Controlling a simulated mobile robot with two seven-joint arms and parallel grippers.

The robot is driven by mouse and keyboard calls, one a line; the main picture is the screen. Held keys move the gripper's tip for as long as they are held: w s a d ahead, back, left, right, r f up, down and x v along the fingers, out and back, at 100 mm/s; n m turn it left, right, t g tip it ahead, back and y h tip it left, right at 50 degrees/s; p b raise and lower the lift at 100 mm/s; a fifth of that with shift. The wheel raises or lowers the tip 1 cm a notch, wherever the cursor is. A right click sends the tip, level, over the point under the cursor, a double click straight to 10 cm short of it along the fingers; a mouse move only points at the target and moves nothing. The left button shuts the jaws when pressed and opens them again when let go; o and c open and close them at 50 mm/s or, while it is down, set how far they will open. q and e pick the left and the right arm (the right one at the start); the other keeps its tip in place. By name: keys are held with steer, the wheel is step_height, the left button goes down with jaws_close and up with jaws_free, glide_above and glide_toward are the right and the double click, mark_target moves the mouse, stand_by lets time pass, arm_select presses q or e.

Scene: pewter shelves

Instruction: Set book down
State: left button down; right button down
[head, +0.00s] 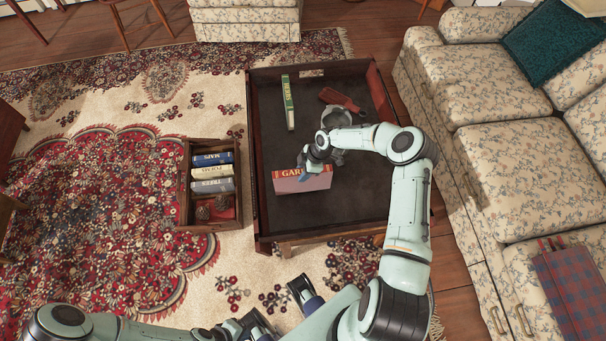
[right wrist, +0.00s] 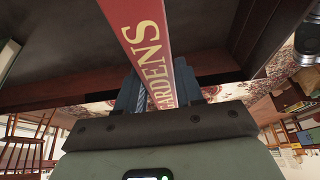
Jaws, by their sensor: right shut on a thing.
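The book with the red "GARDENS" spine and pinkish cover (head: 302,183) is over the front left part of the dark tray-like table (head: 325,218). My right gripper (head: 308,165) is shut on it from behind, hiding part of the spine lettering. The right wrist view shows the book (right wrist: 150,35) between the two fingers (right wrist: 158,92). I cannot tell whether its lower edge touches the table. My left gripper (head: 281,306) is open and empty near the bottom, in front of the table.
A green book (head: 288,103), a red-brown object (head: 339,99) and a grey bowl-like object (head: 335,117) are on the table, which has raised edges. A wooden crate (head: 183,202) with several books stands left. A floral sofa (head: 510,140) is right. The table's front middle is clear.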

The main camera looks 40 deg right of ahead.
steer(key=shift+f, duration=1.15)
steer(key=c, duration=1.1)
jaws_free()
steer(key=shift+f, duration=0.25)
steer(key=o, duration=0.4)
steer(key=shift+r, duration=0.1)
steer(key=shift+r, duration=0.1)
